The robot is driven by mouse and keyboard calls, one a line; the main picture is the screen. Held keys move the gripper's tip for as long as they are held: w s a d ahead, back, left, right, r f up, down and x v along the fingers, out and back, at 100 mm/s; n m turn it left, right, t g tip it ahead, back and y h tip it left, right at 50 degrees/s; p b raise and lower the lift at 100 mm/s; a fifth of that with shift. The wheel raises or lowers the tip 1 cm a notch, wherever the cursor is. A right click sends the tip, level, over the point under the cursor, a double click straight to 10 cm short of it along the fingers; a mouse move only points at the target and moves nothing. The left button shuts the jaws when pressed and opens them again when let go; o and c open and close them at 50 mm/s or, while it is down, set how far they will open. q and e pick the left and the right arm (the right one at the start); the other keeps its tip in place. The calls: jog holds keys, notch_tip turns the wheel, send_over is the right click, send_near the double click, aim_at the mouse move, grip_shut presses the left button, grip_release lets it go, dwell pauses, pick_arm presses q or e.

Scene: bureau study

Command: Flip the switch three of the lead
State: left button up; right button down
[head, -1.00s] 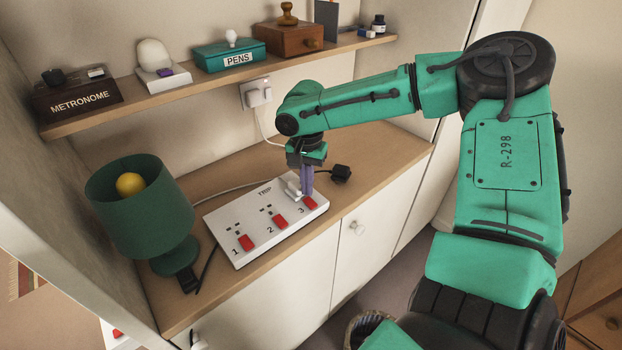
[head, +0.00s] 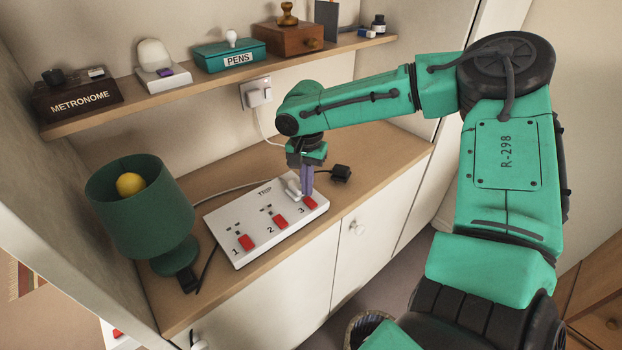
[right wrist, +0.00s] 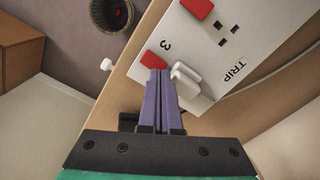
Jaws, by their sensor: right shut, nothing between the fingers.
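The lead is a white strip (head: 218,219) on the wooden top, with sockets numbered 1 to 3, a red switch beside each and the word TRIP. Switch three (head: 310,203) is at the right end; it also shows in the right wrist view (right wrist: 152,60), partly covered by my fingers. My right gripper (head: 307,193) is shut and empty, pointing down with its purple fingertips at switch three. I cannot tell whether they touch it. A white plug (head: 292,186) sits in socket three, right beside the fingers. My left gripper is out of view.
A green lamp (head: 140,215) stands left of the lead. A black plug (head: 341,172) lies behind its right end. A shelf (head: 220,84) above holds a metronome, a pens box and other items. A basket (right wrist: 112,14) stands on the floor.

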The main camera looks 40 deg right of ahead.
aim_at(307, 199)
jog(key=shift+f+b, duration=0.65)
jog(key=shift+f, duration=0.4)
dwell(0.5)
jog(key=shift+s, duration=0.1)
notch_tip(307, 199, up, 7)
jog(key=p, duration=0.7)
jog(key=shift+r, duration=0.1)
